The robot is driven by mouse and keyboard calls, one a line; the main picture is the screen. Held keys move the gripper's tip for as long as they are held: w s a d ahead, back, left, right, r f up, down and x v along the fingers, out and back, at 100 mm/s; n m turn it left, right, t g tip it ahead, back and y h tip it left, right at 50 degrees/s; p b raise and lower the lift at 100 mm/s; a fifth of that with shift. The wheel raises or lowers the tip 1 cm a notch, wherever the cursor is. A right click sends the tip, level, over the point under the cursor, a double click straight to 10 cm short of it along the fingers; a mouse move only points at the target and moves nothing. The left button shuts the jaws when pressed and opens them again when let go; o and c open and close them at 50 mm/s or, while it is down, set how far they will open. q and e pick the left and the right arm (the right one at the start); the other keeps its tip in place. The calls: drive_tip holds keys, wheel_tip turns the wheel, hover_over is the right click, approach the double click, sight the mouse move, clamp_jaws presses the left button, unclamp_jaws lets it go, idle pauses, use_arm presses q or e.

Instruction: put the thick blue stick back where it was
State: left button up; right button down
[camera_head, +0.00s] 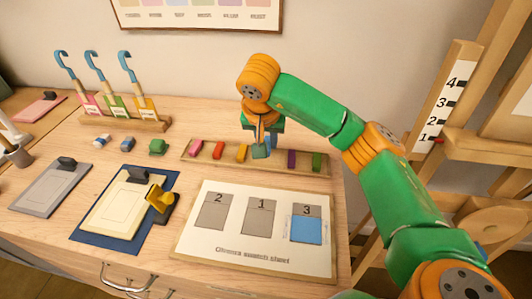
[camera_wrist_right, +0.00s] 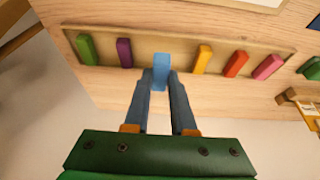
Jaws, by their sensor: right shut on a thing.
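The thick blue stick (camera_head: 260,152) is between the fingers of my right gripper (camera_head: 261,138), which is shut on it over the wooden stick tray (camera_head: 221,164). In the right wrist view the blue stick (camera_wrist_right: 161,62) stands out between the fingertips (camera_wrist_right: 160,80), in line with the row, between the yellow stick (camera_wrist_right: 202,59) and the purple stick (camera_wrist_right: 124,53). I cannot tell whether its lower end touches the tray. My left gripper is not in view.
The tray also holds pink (camera_head: 196,147), red (camera_head: 218,150) and green (camera_head: 317,162) sticks. The swatch sheet (camera_head: 257,229) lies in front, its area under 3 blue. A yellow-handled tool (camera_head: 159,198) is at its left. A hook rack (camera_head: 125,122) stands behind.

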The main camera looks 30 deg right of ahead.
sight(266, 139)
drive_tip(key=w+f, duration=0.1)
drive_tip(key=w+d+f, duration=0.1)
drive_tip(key=f, duration=0.1)
drive_tip(key=shift+w+d+f+p, duration=0.2)
drive_tip(key=shift+w+p, duration=0.1)
drive_tip(key=shift+p, duration=0.1)
wheel_tip(266, 139, down, 2)
drive_tip(key=shift+s+a+f+p, duration=0.1)
drive_tip(key=shift+s+f+p, duration=0.05)
drive_tip(key=shift+p, duration=0.45)
drive_tip(key=shift+f+b, duration=0.3)
drive_tip(key=shift+f, duration=0.1)
drive_tip(key=c, duration=0.7)
unclamp_jaws()
drive_tip(key=shift+c, duration=0.2)
